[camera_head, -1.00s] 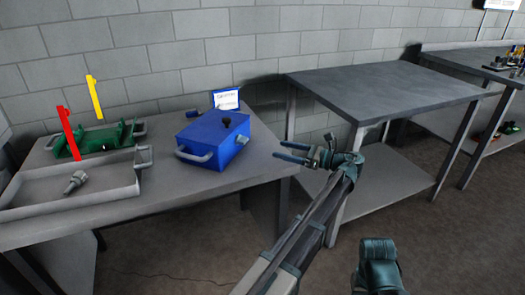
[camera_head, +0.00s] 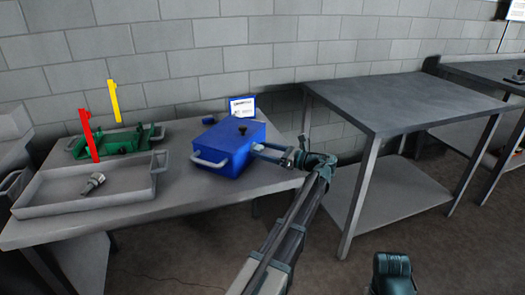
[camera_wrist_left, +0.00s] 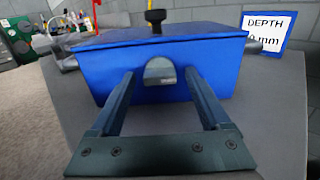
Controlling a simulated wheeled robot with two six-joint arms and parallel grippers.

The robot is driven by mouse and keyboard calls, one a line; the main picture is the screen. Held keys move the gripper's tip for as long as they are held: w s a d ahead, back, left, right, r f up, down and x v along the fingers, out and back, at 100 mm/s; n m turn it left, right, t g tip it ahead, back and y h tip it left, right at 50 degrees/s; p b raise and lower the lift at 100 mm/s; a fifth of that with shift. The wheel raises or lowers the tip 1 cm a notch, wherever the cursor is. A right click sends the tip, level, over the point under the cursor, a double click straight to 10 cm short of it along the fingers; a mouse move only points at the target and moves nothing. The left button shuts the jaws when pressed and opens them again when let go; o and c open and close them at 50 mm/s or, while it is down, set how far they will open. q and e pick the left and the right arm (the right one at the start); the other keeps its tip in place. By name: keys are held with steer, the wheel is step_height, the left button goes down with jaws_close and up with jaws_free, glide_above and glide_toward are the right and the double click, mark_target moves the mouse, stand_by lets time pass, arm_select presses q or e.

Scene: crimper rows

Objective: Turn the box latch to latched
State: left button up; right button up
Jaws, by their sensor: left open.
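The blue box (camera_head: 228,148) stands on the left table, lid closed. A black knob (camera_head: 242,129) sits on its lid and also shows in the left wrist view (camera_wrist_left: 155,17). A grey rounded piece (camera_wrist_left: 160,71) is on the box side facing my left gripper; I cannot tell which part is the latch. My left gripper (camera_head: 268,152) is open and empty at the box's right side. In the left wrist view its fingers lie on either side of the grey piece; contact cannot be told.
A grey handle (camera_head: 209,161) juts from the box's front. A white sign (camera_head: 243,107) stands behind it. A grey tray (camera_head: 60,195) with a metal part (camera_head: 93,183) and a green fixture (camera_head: 118,141) lie to the left. A bare table (camera_head: 410,100) stands to the right.

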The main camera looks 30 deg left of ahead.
arm_select(q)
steer(key=shift+a, duration=0.3)
jaws_close()
stand_by(0.3)
